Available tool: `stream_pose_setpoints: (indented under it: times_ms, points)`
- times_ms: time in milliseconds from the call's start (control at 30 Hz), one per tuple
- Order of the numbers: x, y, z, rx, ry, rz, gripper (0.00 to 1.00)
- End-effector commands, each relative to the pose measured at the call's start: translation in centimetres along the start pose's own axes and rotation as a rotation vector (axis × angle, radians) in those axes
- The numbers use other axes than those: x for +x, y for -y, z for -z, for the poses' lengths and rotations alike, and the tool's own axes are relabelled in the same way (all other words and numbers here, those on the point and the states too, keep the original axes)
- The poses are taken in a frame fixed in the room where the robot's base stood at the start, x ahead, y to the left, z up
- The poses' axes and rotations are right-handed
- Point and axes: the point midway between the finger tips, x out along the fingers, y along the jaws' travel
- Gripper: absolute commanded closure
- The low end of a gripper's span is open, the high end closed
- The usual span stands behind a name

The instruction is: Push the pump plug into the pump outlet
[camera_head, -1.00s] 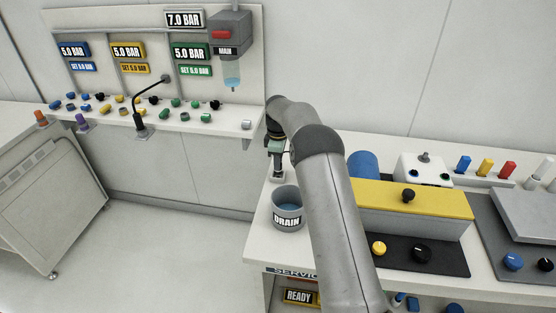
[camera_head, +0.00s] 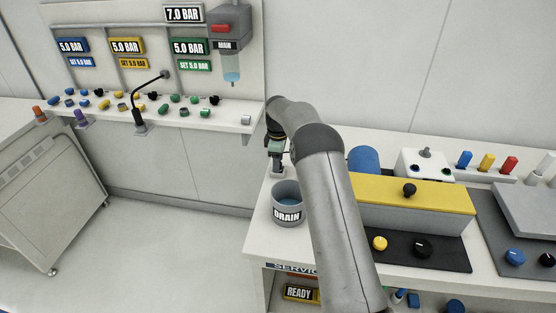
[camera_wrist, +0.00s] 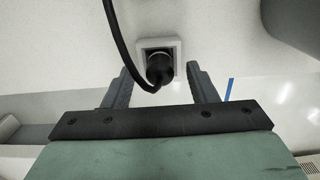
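The black pump plug (camera_wrist: 160,68), with a black cable curving up from it, is at the square pale pump outlet (camera_wrist: 174,42) in the wrist view. It overlaps the outlet's dark opening; how deep it sits I cannot tell. My gripper (camera_wrist: 160,78) has one finger on each side of the plug, with visible gaps between fingers and plug. It is open and holds nothing. In the head view my gripper (camera_head: 277,160) points down over the bench's left end, behind the drain pot. The plug is too small or hidden to make out there.
The grey drain pot (camera_head: 288,213) stands in front of my gripper. A yellow-topped box (camera_head: 430,197) and a blue cylinder (camera_head: 363,160) are to the right of my arm. A shelf (camera_head: 190,119) with several coloured fittings is at the left. Open floor lies between.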

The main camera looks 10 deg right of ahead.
Motion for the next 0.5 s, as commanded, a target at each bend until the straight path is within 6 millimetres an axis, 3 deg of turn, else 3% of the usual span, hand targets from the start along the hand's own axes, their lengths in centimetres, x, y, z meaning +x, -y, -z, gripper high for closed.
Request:
stream_pose_setpoints:
  times_ms: [300, 500]
  points:
    - [-0.3, 0.0, 0.0, 0.000, 0.000, 0.000, 0.48]
    - [-3.1, -0.1, 0.0, 0.000, -0.002, -0.005, 0.48]
